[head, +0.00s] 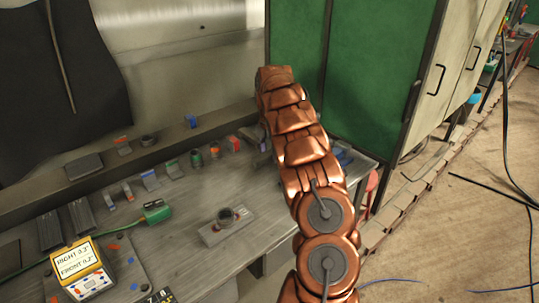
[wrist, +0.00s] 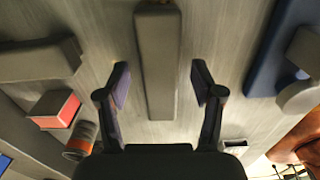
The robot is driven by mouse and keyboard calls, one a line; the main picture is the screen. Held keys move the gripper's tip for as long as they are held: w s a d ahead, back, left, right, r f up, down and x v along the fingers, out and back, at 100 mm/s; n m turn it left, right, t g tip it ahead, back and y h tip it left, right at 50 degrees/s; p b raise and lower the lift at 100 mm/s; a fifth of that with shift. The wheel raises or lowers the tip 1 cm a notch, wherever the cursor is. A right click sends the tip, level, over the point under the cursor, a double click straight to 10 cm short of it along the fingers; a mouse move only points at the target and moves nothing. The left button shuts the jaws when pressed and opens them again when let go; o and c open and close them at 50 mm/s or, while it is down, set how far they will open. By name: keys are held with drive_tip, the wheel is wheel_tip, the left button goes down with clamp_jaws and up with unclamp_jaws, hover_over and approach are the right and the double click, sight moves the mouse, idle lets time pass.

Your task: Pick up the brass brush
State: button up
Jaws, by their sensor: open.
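A long, narrow grey-brown bar (wrist: 157,50) lies on the grey surface in the wrist view, running from the top edge down to the middle. It may be the brass brush, but no bristles or brass colour show clearly. My gripper (wrist: 160,80) is open, with one dark finger on each side of the bar's lower end. Clear gaps show between the bar and both fingers. In the head view my copper-coloured arm reaches over the workbench (head: 185,228) and hides my gripper and the bar.
In the wrist view, a red-faced block (wrist: 56,108), an orange-banded cylinder (wrist: 81,141) and a grey block (wrist: 40,60) lie left; a dark blue item (wrist: 275,50) lies right. In the head view, a green cabinet (head: 375,75) stands behind the bench's right end.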

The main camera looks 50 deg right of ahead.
drive_tip(key=shift+f, duration=0.35)
drive_tip(key=shift+f+b, duration=0.25)
drive_tip(key=shift+b, duration=0.25)
idle(0.4)
clamp_jaws()
idle(0.7)
